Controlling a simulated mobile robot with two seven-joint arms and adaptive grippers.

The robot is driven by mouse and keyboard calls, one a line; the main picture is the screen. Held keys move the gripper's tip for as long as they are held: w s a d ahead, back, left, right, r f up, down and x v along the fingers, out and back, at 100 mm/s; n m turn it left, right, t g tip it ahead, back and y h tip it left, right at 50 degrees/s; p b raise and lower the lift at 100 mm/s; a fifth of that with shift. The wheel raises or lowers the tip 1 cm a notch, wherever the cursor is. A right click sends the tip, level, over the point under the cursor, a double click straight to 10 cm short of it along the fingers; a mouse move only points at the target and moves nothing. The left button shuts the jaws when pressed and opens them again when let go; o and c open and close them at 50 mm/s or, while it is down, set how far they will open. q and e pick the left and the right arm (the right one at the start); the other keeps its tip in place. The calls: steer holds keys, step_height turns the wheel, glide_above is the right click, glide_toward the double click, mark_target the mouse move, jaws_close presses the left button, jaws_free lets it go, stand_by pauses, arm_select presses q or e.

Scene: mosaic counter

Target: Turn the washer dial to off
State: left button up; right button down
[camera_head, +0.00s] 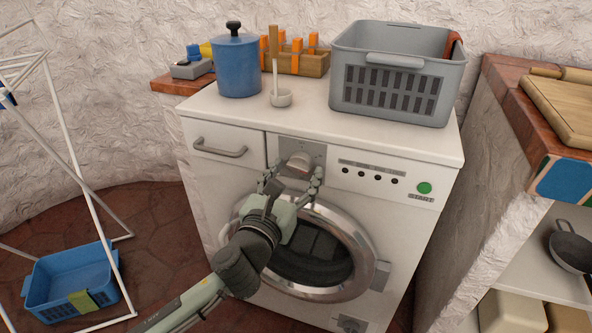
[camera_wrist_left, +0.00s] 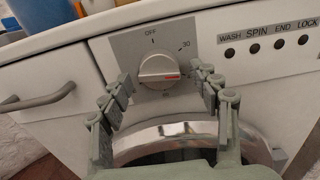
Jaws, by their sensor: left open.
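The washer (camera_head: 410,200) is white with a round glass door below its control panel. Its dial (camera_head: 299,161) is a pale round knob on a grey plate at the upper middle of the front. The plate reads OFF at the top, 30 at upper right and 60 at the bottom. My left gripper (camera_head: 291,181) is open in front of the dial. In the left wrist view its fingers (camera_wrist_left: 163,82) lie on either side of the knob, apparently not touching it. My right gripper is out of view.
A drawer handle (camera_head: 220,150) is left of the dial. A green button (camera_head: 424,188) is to the right. A blue basket (camera_head: 75,285) sits lower left.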

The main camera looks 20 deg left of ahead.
arm_select(q)
steer(key=shift+w, duration=0.25)
steer(key=shift+c, duration=0.2)
steer(key=c, duration=1.1)
